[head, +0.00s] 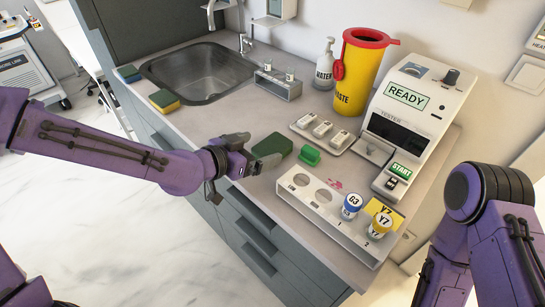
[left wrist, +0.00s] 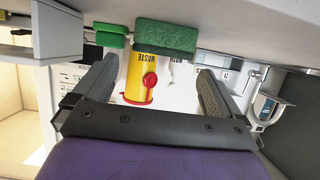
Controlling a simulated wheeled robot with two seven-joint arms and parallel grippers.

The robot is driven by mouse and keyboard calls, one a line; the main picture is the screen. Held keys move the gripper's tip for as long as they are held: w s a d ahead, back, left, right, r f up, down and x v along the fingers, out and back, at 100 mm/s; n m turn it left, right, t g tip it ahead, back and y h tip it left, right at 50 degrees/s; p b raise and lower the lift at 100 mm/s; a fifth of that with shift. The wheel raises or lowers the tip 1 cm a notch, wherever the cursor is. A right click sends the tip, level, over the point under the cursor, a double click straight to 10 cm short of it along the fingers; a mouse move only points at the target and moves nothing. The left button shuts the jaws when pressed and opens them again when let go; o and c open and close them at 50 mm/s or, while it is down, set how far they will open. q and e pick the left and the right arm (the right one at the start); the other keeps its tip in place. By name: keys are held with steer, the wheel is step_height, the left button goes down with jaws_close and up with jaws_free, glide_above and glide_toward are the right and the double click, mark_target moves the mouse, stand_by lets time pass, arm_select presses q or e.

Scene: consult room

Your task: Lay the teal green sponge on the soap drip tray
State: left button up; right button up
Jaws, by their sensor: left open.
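The teal green sponge (head: 272,146) lies flat on the counter, in front of my left gripper (head: 256,151). In the left wrist view the sponge (left wrist: 167,37) shows at the top, its rough green face towards the camera. The left gripper (left wrist: 157,90) is open with nothing between its fingers. The fingers sit close to the sponge; whether they touch it I cannot tell. A white dispenser on the wall behind the sink has a small ledge (head: 268,21) below it, which may be the soap drip tray. My right arm is at the right; its gripper is out of view.
A bright green block (head: 309,156) lies just right of the sponge. A white rack (head: 300,200) with capped vials, a tester (head: 410,115) and a yellow waste bin (head: 358,75) stand further right.

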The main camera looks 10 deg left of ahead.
mark_target(269, 147)
arm_select(q)
steer(key=x, duration=0.2)
steer(key=b+x, duration=0.1)
steer(key=x, duration=0.1)
steer(key=shift+f, duration=0.35)
steer(key=shift+s+r, duration=0.15)
steer(key=shift+a, duration=0.1)
steer(key=c, duration=1.1)
steer(key=shift+c, duration=0.2)
